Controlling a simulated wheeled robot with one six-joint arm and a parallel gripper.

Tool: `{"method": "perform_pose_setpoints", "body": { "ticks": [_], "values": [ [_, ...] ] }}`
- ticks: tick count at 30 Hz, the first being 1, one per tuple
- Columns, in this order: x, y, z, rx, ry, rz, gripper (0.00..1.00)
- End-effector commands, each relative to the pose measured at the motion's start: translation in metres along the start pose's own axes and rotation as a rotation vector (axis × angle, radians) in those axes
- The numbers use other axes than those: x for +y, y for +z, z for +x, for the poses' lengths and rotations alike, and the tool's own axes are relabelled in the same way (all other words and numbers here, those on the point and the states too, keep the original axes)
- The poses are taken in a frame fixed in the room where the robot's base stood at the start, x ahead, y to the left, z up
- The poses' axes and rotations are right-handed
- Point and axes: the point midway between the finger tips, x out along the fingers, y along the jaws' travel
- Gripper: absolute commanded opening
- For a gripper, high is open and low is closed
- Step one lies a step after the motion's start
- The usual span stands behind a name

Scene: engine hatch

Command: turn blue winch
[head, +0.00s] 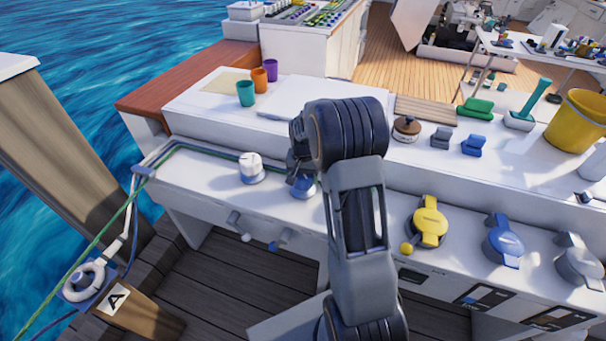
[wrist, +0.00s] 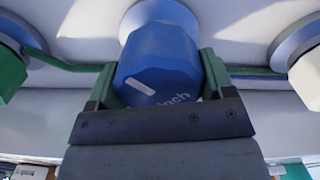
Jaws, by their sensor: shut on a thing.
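The blue winch (wrist: 158,60) fills the middle of the wrist view. It is a faceted blue knob with a white line and partly covered white lettering on its face. My gripper (wrist: 158,88) is shut on it, with one green-grey finger on each side. The gripper's dark front edge hides the lower part of the knob. In the head view the blue winch (head: 303,188) shows on the white counter, partly hidden by my wrist. My gripper (head: 300,178) is largely hidden there too.
A white winch (head: 251,166) stands left of the blue one, with a green rope (head: 200,149) behind. In the wrist view a green knob (wrist: 10,70) is left and a white knob (wrist: 308,75) right. Yellow (head: 430,222) and blue (head: 503,243) levers sit further right.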

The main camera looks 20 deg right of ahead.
Motion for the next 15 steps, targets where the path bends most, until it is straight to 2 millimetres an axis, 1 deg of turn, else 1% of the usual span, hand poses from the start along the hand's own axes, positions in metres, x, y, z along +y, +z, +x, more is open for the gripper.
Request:
{"method": "perform_pose_setpoints", "body": {
  "ticks": [6, 15],
  "values": [
    [0.0005, -0.0001, -0.0008, 0.0, 0.0, 0.124, 0.51],
    [0.0008, 0.0, -0.0003, -0.001, 0.0, 0.21, 0.51]
  ]
}}
